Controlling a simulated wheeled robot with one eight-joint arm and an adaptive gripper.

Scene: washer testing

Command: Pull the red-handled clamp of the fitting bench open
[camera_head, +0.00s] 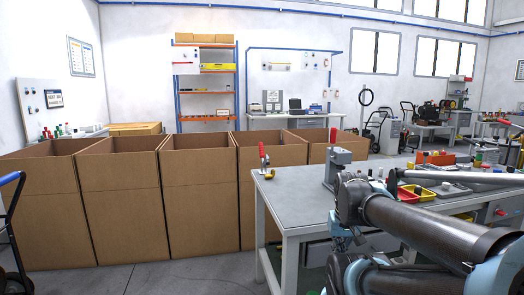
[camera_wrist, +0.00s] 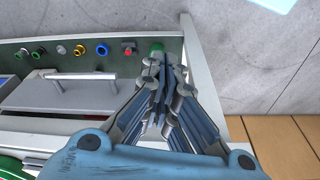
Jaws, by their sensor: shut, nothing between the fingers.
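The red-handled clamp (camera_head: 263,158) stands at the left corner of the grey-topped fitting bench (camera_head: 297,191) in the head view. Its red handle points up, and a yellowish part shows at its foot. My gripper (camera_wrist: 166,66) is shut and empty in the wrist view. The clamp does not show in the wrist view. In the head view my arm crosses the bench's right part, and my fingertips cannot be made out.
A grey metal fixture (camera_head: 337,165) stands on the bench right of the clamp. Red and yellow bins (camera_head: 418,193) lie farther right. Several tall open cardboard boxes (camera_head: 200,200) stand left of and behind the bench.

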